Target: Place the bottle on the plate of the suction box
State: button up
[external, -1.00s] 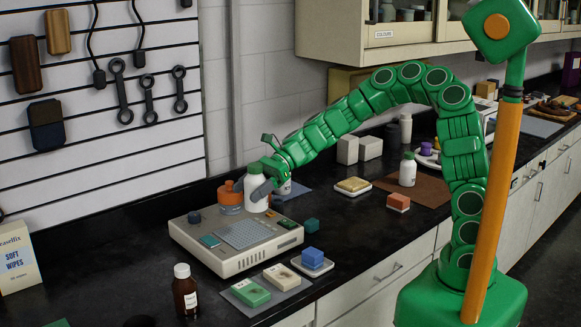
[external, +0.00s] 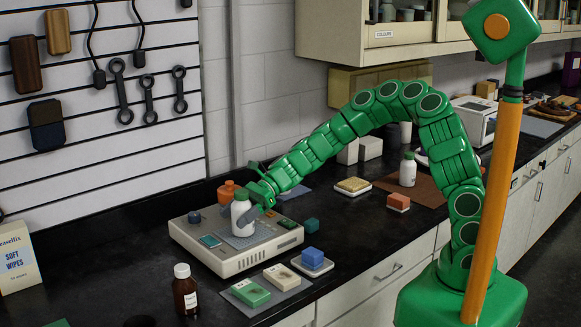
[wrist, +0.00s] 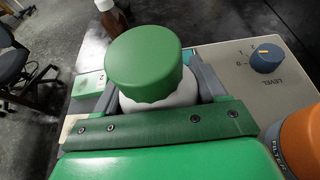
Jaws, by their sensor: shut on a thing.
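The white bottle with a green cap (external: 241,212) is upright in my gripper (external: 245,216), over the plate (external: 261,231) of the suction box. Its base appears within the plate's outline; I cannot tell whether it touches. In the wrist view the green cap (wrist: 150,58) fills the middle, and my gripper's grey fingers (wrist: 158,90) close around the white body below it. The suction box (external: 236,266) is a beige unit on the black bench. Its level knob (wrist: 267,58) shows right of the bottle in the wrist view.
An orange container (external: 228,189) stands behind the bottle, close to my gripper in the wrist view (wrist: 304,140). A brown bottle (external: 185,292) stands in front of the box. Another white bottle (external: 407,172) stands on a brown mat. Small blocks sit right of the box.

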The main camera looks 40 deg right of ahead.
jog(key=shift+f, duration=0.15)
jog(key=o, duration=1.1)
jog(key=shift+d+r, duration=0.1)
jog(key=shift+r, duration=0.1)
jog(key=shift+v, duration=5.95)
